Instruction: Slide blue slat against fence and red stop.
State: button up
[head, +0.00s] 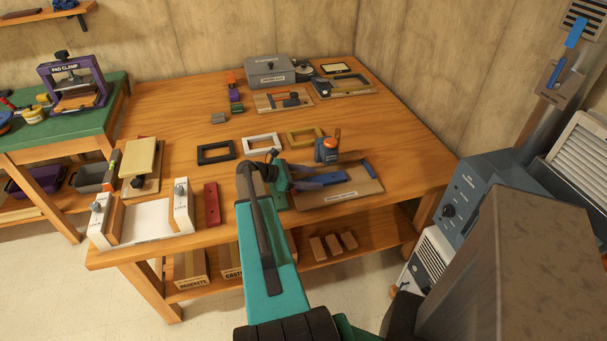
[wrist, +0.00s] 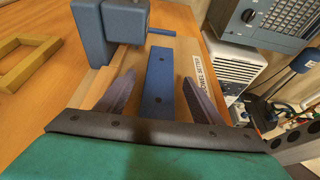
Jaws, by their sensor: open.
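A flat blue slat (head: 336,178) lies on a light wooden board (head: 362,191). In the wrist view the blue slat (wrist: 158,85) runs lengthwise away from me, with dark screw marks. My gripper (head: 325,177) is open around its near part. In the wrist view my gripper (wrist: 160,77) has one finger on each side of the slat, with gaps visible. A red bar (head: 211,203) lies apart on the table; I cannot make out a red stop at the board.
A white-and-wood fixture (head: 145,222) stands at the left. Bare table shows in the middle.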

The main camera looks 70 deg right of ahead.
aim_at(321, 179)
jog(key=shift+p+x, duration=0.3)
jog(key=shift+x, duration=1.45)
jog(key=c, duration=1.2)
jog(key=shift+w, duration=0.1)
jog(key=shift+d, duration=0.1)
